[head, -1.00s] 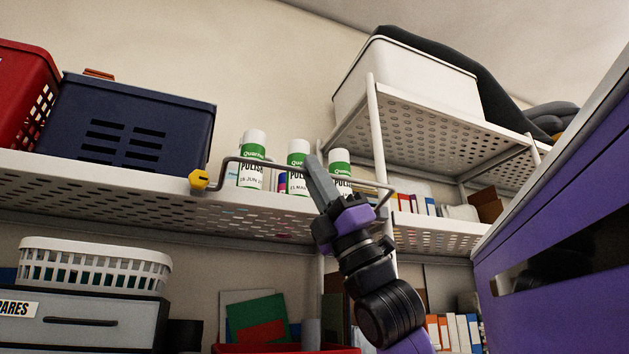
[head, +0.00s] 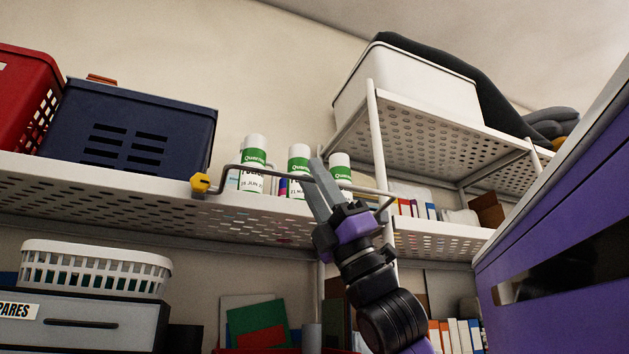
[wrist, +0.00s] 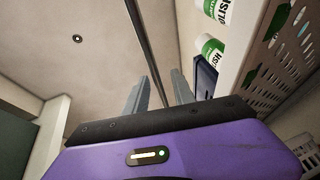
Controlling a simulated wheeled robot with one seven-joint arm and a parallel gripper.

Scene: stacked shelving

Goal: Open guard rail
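The guard rail (head: 282,174) is a thin grey bent bar along the front edge of the upper shelf, with a yellow knob (head: 200,183) at its left end. My gripper (head: 318,178) reaches up from below at the rail's right half. In the wrist view the rail (wrist: 146,48) runs between my two fingers (wrist: 158,92), which stand apart with gaps beside the bar. I cannot tell whether either finger touches it.
A blue basket (head: 128,132) and a red basket (head: 28,98) stand left on the perforated shelf (head: 140,205). A white bin (head: 405,82) sits on the higher shelf at right. A large purple panel (head: 570,240) fills the right side. Room in front of the rail looks clear.

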